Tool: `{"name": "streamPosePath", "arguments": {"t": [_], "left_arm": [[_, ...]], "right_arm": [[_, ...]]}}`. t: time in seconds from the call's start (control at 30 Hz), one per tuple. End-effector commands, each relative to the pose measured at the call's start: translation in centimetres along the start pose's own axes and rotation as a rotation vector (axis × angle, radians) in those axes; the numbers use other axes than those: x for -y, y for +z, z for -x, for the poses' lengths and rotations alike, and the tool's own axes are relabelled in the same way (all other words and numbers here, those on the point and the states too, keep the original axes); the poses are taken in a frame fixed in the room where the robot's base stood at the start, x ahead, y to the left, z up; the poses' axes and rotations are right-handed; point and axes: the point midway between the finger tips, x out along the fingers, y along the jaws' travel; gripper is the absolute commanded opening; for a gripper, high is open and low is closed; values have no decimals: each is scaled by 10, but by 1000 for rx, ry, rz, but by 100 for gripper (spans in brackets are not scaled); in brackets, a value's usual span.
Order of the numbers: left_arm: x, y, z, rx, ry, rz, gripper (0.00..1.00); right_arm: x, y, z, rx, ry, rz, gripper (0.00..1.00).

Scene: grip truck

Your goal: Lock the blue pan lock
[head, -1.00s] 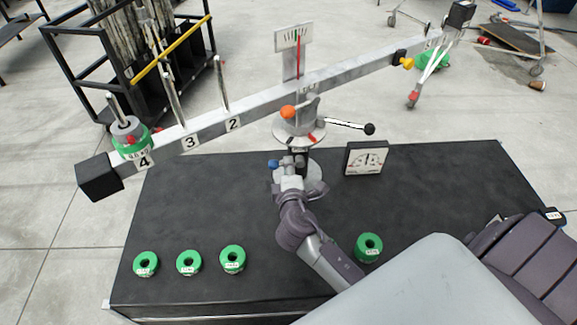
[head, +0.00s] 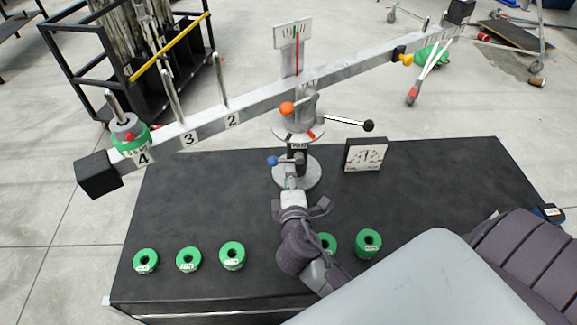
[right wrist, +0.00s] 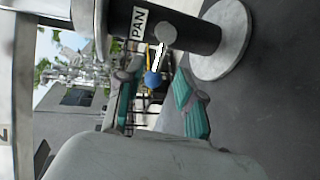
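The blue pan lock (head: 272,161) is a blue knob on a short lever at the left of the black post, under the balance beam (head: 265,98). A PAN label (head: 299,146) is on the post. In the right wrist view the blue knob (right wrist: 152,80) appears in the gap between my fingers, and the PAN label (right wrist: 139,22) is above it. My right gripper (head: 291,183) is in front of the post's base, open, with teal finger pads (right wrist: 157,98) apart and nothing held. Whether the fingers touch the knob cannot be told. My left gripper is not in view.
An orange knob (head: 287,108) and a black-tipped lever (head: 368,126) sit higher on the post. A small dial board (head: 366,155) stands to the right. Several green weights (head: 232,256) lie on the black table (head: 200,210). The tilted beam overhangs the table's back edge.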

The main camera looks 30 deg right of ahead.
Motion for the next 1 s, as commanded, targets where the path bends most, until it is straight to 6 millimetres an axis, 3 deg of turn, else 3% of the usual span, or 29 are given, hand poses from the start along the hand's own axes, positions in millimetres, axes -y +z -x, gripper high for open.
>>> {"name": "streamPosePath", "arguments": {"t": [0.1,0.33,1.0], "left_arm": [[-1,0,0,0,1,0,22],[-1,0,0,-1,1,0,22],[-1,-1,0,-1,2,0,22]], "right_arm": [[1,0,26,1,-4,0,37],[1,0,54,1,-2,0,37],[0,0,59,1,0,0,37]]}}
